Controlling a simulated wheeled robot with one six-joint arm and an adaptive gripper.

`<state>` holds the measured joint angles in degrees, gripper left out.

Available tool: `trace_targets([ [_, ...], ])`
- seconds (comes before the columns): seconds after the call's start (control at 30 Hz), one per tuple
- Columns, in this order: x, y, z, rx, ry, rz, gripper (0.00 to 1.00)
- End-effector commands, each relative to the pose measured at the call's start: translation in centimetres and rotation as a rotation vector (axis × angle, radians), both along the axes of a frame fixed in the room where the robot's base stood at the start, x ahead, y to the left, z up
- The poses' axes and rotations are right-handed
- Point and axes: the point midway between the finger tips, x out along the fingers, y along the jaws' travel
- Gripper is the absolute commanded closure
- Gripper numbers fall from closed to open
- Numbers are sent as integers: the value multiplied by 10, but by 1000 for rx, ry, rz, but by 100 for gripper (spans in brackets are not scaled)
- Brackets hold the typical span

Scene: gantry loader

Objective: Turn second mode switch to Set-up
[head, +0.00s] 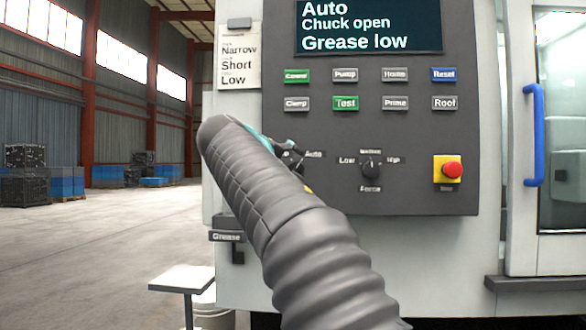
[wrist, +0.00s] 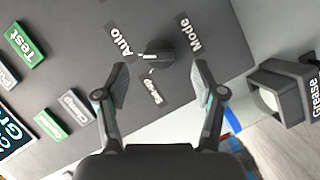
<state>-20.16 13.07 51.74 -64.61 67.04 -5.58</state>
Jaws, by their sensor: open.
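The mode switch (wrist: 158,58) is a small dark knob on the grey panel (head: 420,130), between the labels Auto (wrist: 120,40), Mode (wrist: 189,33) and Set-up (wrist: 153,92). Its white mark lies on the side toward Auto. The display (head: 368,25) reads Auto, Chuck open, Grease low. My gripper (wrist: 162,72) is open, with a fingertip on either side of the knob in the wrist view; whether they touch it I cannot tell. In the head view my arm hides most of the switch and gripper (head: 275,142).
A Force knob (head: 370,167) sits right of the switch, with push buttons (head: 345,103) above. A red stop button (head: 452,170) on yellow is farther right. A Grease box (wrist: 283,90) juts out near the panel edge. A blue door handle (head: 533,135) stands at right.

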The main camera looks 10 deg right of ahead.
Motion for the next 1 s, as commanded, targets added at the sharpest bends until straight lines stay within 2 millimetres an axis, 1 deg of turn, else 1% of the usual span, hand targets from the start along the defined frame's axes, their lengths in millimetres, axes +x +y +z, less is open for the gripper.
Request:
trace_targets([
  [0.03,7,-6,-1,0,0,-2,31],
  [0.1,14,-11,-3,0,1,-2,31],
  [0.23,23,-18,-5,0,-1,-1,31],
  [0.4,28,-22,-7,1,-1,0,31],
  [0.63,28,-22,-7,1,0,1,31],
  [0.67,28,-22,-7,1,0,1,36],
  [0.7,28,-22,-7,1,0,1,46],
  [0.77,28,-22,-7,1,0,1,61],
  [0.8,28,-22,-7,1,0,1,71],
  [0.87,28,-22,-7,1,0,1,86],
  [0.9,28,-22,-7,1,0,1,91],
  [1.0,28,-22,-7,0,0,1,91],
])
